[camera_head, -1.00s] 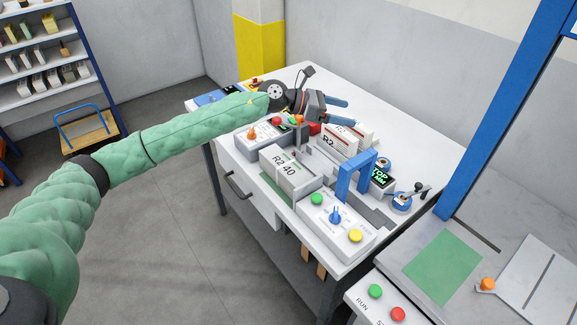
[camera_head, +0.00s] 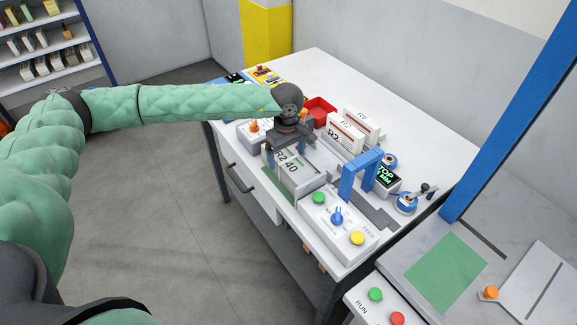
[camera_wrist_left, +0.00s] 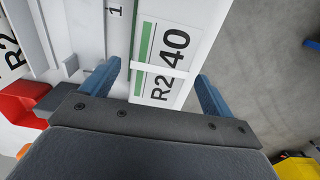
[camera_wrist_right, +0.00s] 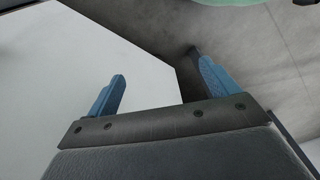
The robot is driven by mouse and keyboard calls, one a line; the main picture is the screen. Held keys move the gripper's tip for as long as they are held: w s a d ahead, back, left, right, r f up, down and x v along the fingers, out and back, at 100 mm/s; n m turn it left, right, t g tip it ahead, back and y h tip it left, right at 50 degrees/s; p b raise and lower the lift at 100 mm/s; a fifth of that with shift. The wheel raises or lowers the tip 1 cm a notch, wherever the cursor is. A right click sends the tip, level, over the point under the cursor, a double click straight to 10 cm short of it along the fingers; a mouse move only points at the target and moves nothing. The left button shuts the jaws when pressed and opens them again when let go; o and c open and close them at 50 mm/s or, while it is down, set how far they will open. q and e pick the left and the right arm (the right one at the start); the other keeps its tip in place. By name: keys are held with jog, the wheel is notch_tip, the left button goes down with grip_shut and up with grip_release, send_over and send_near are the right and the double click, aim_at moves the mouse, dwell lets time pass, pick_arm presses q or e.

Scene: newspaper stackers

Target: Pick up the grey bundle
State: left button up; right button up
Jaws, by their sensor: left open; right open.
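The grey bundle (camera_head: 291,174) is a pale block with a label reading "R2 40". It lies on the table beside the white button panel. In the left wrist view the bundle (camera_wrist_left: 172,52) shows a white strap and a green stripe. My left gripper (camera_head: 287,158) is over the bundle, pointing down and open. In the left wrist view its two blue fingers (camera_wrist_left: 158,72) stand on either side of the bundle's near end; I cannot tell whether they touch it. My right gripper (camera_wrist_right: 160,70) is open and empty in the right wrist view, over the corner of a white surface.
A white panel (camera_head: 333,222) with coloured buttons and a blue arch (camera_head: 358,172) stand close to the bundle's right. White bundles (camera_head: 345,133) and a red tray (camera_head: 319,109) are behind. The far part of the white table (camera_head: 390,110) is clear.

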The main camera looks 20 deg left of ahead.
aim_at(288, 160)
pick_arm(q)
jog(key=shift+f, duration=0.35)
jog(key=f+p, duration=0.3)
jog(key=shift+s+d+f, duration=0.15)
jog(key=shift+d+f, duration=0.1)
jog(key=shift+f, duration=0.8)
pick_arm(e)
notch_tip(288, 160, down, 8)
jog(key=s+d, duration=0.2)
jog(key=shift+s+d+t, duration=0.3)
jog(key=shift+d, duration=0.1)
pick_arm(q)
jog(key=c, duration=1.7)
jog(key=shift+r, duration=0.1)
jog(key=shift+c, duration=0.7)
pick_arm(e)
jog(key=shift+s+d, duration=0.1)
